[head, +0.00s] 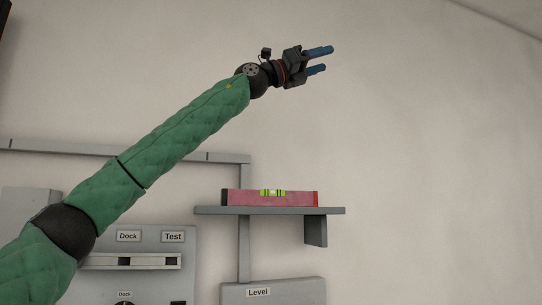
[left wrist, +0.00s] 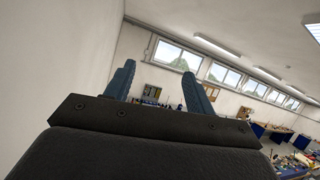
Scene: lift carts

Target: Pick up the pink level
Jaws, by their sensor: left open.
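The pink level (head: 245,197) lies flat on a grey wall shelf (head: 282,211) in the head view, with a yellow-green vial in its middle and a red right end. My left gripper (head: 322,60) is open and empty, raised well above the shelf and slightly right of the level, its blue fingers pointing right. In the left wrist view the two blue fingers (left wrist: 162,88) stand apart with nothing between them, and the level does not show. My right gripper is in neither view.
Below the shelf is a grey box (head: 272,292) labelled "Level". At lower left is a grey panel (head: 150,242) labelled "Dock" and "Test". Grey conduit (head: 110,149) runs along the wall. The wall right of the shelf is bare. The left wrist view shows a room with windows (left wrist: 178,56) and workbenches.

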